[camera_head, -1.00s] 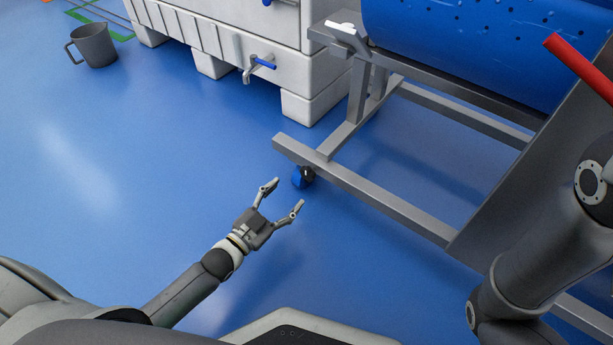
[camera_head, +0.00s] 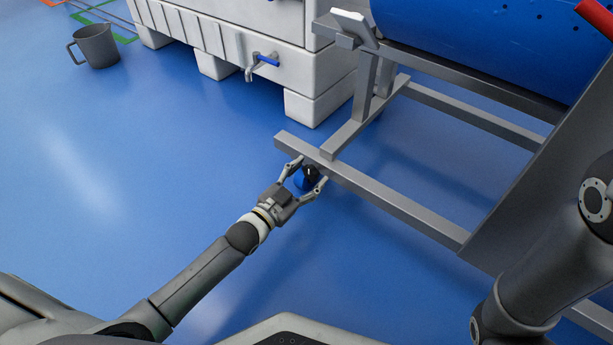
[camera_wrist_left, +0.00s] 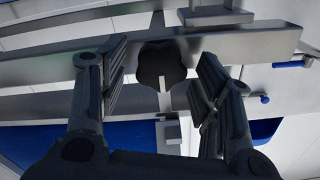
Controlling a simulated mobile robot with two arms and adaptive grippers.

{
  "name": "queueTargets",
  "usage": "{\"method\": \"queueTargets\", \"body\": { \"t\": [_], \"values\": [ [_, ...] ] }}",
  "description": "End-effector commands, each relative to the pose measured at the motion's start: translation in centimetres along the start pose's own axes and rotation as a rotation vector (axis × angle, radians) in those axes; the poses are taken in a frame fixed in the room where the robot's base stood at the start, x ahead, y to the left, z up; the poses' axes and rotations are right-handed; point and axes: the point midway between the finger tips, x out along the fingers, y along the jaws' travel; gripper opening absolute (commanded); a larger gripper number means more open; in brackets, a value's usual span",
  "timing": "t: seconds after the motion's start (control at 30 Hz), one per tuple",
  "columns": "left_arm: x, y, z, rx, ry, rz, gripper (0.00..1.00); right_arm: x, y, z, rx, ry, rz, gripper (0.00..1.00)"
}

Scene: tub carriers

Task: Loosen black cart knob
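The black cart knob (camera_head: 307,181) sits on the near side of the lower rail of the grey metal cart (camera_head: 390,211), close to the rail's left end. It looks dark with a blue patch in the head view. In the left wrist view the knob (camera_wrist_left: 162,66) is a dark lobed shape in front of the rail. My left gripper (camera_head: 308,174) is open, with one finger on each side of the knob. In the wrist view gaps show between the knob and both fingers, so it is not gripped. My right gripper is out of view.
The cart carries a large blue drum (camera_head: 460,45). A white container (camera_head: 300,58) with a tap (camera_head: 257,66) stands behind the knob. A grey jug (camera_head: 96,46) stands far left. The blue floor left of the cart is clear.

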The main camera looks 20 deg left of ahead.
Motion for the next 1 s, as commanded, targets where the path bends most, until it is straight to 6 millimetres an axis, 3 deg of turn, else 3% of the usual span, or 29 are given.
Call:
{"method": "queueTargets", "body": {
  "t": [0.03,0.3,0.67,1.0],
  "values": [
    [0.0,0.0,0.0,0.0,0.0,0.0,0.48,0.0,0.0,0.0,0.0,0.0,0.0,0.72],
    [0.0,0.0,0.0,0.0,0.0,0.0,0.17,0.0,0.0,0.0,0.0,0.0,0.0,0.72],
    [0.0,-0.1,-0.2,-0.073,-0.001,0.0,0.17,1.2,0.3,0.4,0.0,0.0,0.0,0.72],
    [0.0,-0.2,-0.4,-0.336,-0.003,0.001,0.17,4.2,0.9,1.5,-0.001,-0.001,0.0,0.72]
  ]
}}
